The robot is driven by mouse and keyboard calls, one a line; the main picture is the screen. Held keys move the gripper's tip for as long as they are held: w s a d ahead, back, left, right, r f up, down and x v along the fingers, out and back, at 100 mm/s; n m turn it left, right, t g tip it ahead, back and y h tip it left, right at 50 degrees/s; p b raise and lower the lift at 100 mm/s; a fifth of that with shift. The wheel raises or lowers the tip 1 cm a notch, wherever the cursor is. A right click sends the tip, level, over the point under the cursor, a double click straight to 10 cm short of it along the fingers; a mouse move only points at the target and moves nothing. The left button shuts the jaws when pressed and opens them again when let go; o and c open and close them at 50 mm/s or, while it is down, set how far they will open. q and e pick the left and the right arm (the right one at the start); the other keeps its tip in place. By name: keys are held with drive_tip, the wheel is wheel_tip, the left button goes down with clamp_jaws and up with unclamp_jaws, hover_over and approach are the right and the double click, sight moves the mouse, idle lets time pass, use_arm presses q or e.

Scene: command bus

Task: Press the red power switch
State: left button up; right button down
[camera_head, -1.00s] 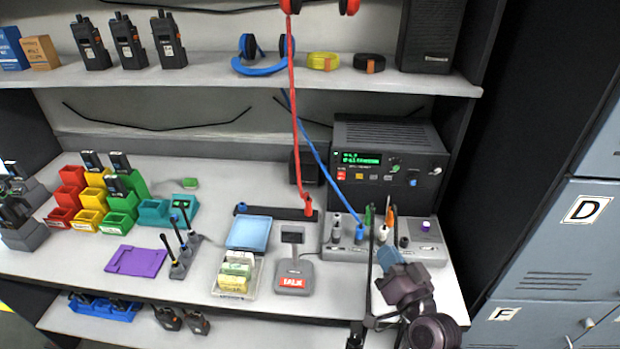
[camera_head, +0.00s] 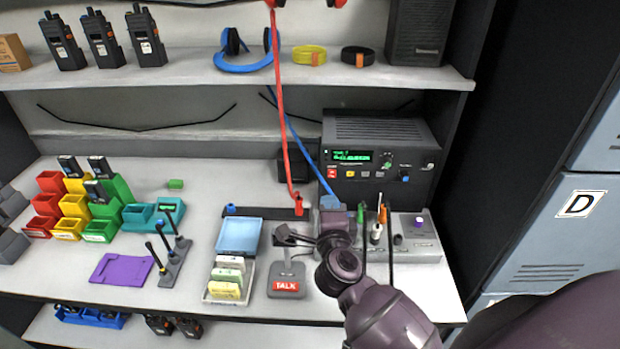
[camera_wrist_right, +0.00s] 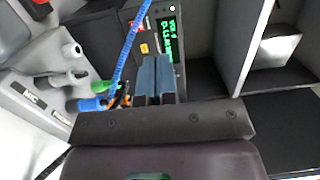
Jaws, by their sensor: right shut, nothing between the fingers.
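The radio unit (camera_head: 375,150) with a green display stands at the back right of the desk. The red power switch (camera_head: 332,173) is a small red button at the lower left of its front panel. In the right wrist view a red button (camera_wrist_right: 137,27) shows beside the green display, just beyond the blue cable. My right gripper (camera_head: 336,200) is shut and empty, its blue-grey fingers pointing at the radio, a little below and in front of the switch. It also shows in the right wrist view (camera_wrist_right: 157,80). No contact with the switch shows. My left gripper is out of view.
A blue cable (camera_head: 302,148) and a red cable (camera_head: 282,110) hang left of the radio. Grey boxes with coloured plugs (camera_head: 415,232) stand below it. A TALK microphone stand (camera_head: 286,286) is left of my right arm. Lockers (camera_head: 550,225) are at the right.

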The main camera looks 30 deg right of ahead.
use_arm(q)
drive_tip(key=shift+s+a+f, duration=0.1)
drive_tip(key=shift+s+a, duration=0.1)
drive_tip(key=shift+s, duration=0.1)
use_arm(e)
drive_tip(key=f, duration=0.1)
drive_tip(key=g, duration=0.1)
drive_tip(key=f+m+g, duration=0.1)
drive_tip(key=shift+s+d+f+h, duration=0.25)
drive_tip(key=shift+d+f+h, duration=0.1)
drive_tip(key=shift+d+h, duration=0.05)
drive_tip(key=shift+w+d, duration=0.1)
drive_tip(key=shift+w, duration=0.05)
drive_tip(key=b, duration=0.1)
approach(332, 176)
drive_tip(key=x, duration=0.7)
drive_tip(key=shift+r, duration=0.1)
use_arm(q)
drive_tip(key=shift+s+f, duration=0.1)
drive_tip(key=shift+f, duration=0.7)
use_arm(e)
drive_tip(key=shift+w+d, duration=0.1)
drive_tip(key=shift+w, duration=0.2)
use_arm(q)
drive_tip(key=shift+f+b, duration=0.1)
drive_tip(key=shift+b, duration=0.2)
